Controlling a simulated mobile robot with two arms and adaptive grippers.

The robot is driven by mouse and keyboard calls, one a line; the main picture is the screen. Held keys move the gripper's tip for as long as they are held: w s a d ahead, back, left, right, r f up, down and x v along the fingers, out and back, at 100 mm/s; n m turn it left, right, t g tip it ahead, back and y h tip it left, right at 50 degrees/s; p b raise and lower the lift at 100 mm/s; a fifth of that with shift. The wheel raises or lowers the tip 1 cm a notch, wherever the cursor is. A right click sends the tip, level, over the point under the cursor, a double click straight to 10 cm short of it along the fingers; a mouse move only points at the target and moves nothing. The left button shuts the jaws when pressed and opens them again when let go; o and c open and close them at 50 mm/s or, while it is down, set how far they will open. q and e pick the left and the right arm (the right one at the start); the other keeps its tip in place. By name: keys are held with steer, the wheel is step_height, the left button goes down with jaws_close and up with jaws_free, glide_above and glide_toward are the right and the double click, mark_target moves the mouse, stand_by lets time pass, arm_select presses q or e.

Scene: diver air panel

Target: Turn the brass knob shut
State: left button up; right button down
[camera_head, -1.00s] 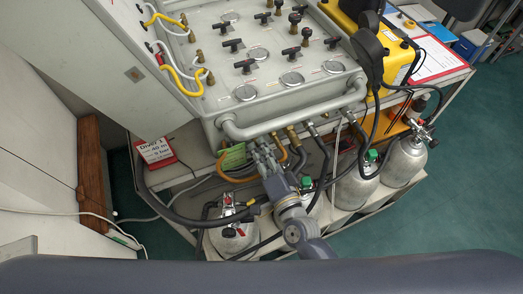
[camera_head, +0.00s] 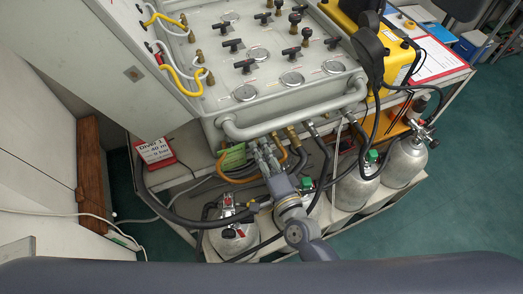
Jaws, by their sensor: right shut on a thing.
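The grey air panel (camera_head: 262,72) stands on a cart, with gauges and black valve handles on its top. My right gripper (camera_head: 266,157) reaches up under the panel's front rail, among the hoses and brass fittings. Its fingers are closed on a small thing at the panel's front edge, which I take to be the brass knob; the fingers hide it. A green-yellow tag (camera_head: 233,158) hangs just left of the fingers. My left gripper is out of view.
Silver cylinders (camera_head: 357,188) stand on the lower shelf around my right arm. Black and orange hoses run close beside the gripper. A red-and-white sign (camera_head: 156,152) lies at the left. A yellow case (camera_head: 398,55) stands right of the panel.

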steer(key=c, duration=1.7)
jaws_free()
steer(key=v, duration=1.2)
steer(key=shift+w+d+r, duration=0.1)
